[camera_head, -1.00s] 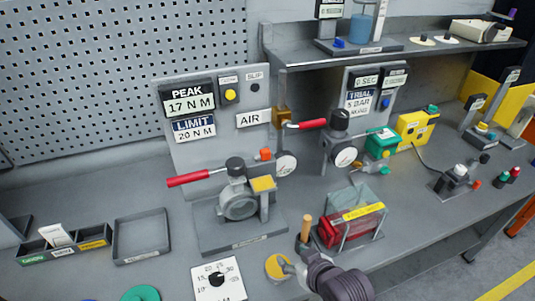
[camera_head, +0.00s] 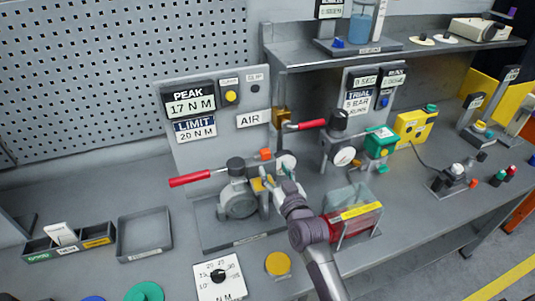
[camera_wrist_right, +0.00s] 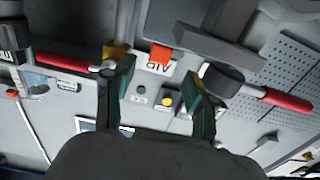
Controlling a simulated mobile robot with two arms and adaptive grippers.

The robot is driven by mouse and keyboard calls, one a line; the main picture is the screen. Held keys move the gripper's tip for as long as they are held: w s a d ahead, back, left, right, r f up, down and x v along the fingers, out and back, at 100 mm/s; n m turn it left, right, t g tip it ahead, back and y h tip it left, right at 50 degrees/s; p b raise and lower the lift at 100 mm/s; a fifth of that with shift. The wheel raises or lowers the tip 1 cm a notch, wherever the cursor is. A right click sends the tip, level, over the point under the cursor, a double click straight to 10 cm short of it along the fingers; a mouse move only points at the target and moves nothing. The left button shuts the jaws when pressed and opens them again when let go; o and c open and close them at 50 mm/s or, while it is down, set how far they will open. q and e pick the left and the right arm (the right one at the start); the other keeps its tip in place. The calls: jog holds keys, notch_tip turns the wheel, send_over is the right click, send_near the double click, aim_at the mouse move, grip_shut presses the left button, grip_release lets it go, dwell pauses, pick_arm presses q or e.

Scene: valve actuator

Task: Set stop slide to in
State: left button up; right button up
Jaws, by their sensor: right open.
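The valve actuator (camera_head: 238,203) is a grey round body on a dark base plate, with a red-handled lever (camera_head: 190,179) pointing left. An orange tab (camera_head: 265,154) sits just behind it near a round white gauge; an orange tab (camera_wrist_right: 160,53) also shows in the right wrist view. I cannot tell for sure which part is the stop slide. My right gripper (camera_head: 275,178) is at the actuator's right side, by its yellow-topped block (camera_head: 258,184), partly hiding it. In the right wrist view its fingers (camera_wrist_right: 160,88) are apart with nothing between them. My left gripper is not visible.
A panel with an AIR label (camera_head: 253,120) stands behind the actuator. A second red lever (camera_head: 306,125) is right of it. A red box with a clear cover (camera_head: 355,222) stands beside my right arm. A dial card (camera_head: 219,277) and an empty tray (camera_head: 144,234) lie in front and left.

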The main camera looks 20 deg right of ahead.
aim_at(266, 156)
jog(key=w+p, duration=0.1)
jog(key=w, duration=0.5)
grip_shut()
jog(key=shift+a, duration=0.1)
